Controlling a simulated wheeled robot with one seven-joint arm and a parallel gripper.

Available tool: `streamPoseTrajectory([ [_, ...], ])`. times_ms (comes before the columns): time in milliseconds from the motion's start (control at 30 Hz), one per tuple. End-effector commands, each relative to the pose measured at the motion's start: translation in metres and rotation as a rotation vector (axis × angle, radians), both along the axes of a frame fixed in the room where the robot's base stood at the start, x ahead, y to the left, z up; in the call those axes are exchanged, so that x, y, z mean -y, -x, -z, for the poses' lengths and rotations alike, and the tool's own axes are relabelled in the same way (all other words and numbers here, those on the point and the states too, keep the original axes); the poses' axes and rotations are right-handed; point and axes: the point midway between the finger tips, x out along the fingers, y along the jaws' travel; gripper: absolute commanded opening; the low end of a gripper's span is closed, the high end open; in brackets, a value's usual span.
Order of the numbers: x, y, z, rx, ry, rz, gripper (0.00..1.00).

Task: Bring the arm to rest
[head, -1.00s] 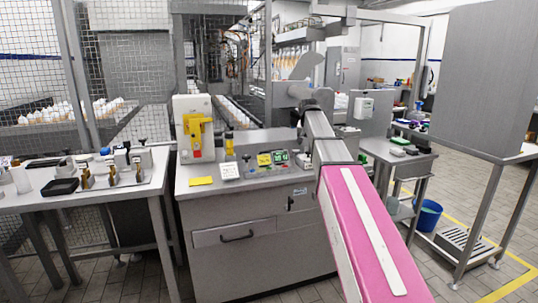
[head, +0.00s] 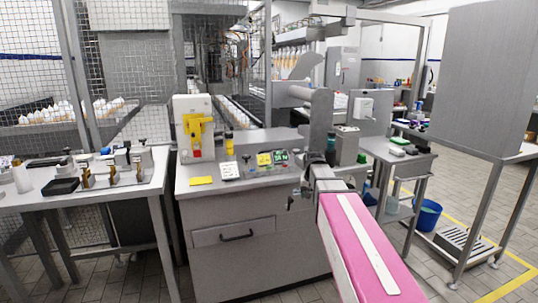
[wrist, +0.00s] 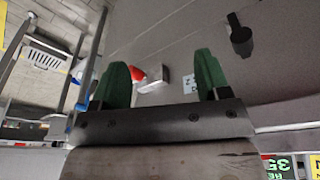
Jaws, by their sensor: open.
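My gripper (wrist: 160,62) shows in the wrist view with two green fingers spread apart. Nothing is between the fingers and it is empty. Beyond it are the grey front of the control cabinet, a dark handle (wrist: 240,36) and the floor. In the head view my pink and grey arm reaches in from the lower right, and its grey end part stands upright at the right end of the cabinet (head: 262,267). I cannot make out the fingers in the head view.
The cabinet top carries a yellow-and-white device (head: 196,128) and small displays (head: 272,158). A left workbench (head: 110,192) holds several small parts. A trolley (head: 398,158) and a blue bucket (head: 428,214) stand to the right.

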Motion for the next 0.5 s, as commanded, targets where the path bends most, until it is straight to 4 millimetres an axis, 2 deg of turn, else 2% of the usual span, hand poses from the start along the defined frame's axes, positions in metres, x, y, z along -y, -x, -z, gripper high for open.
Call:
streamPoseTrajectory([
  [33, 0.001, 0.022, 0.02, -0.02, -0.001, -0.012, 0.69],
  [200, 0.003, 0.074, 0.075, -0.077, -0.012, -0.053, 0.69],
  [500, 0.005, 0.17, 0.152, -0.171, -0.033, -0.121, 0.69],
])
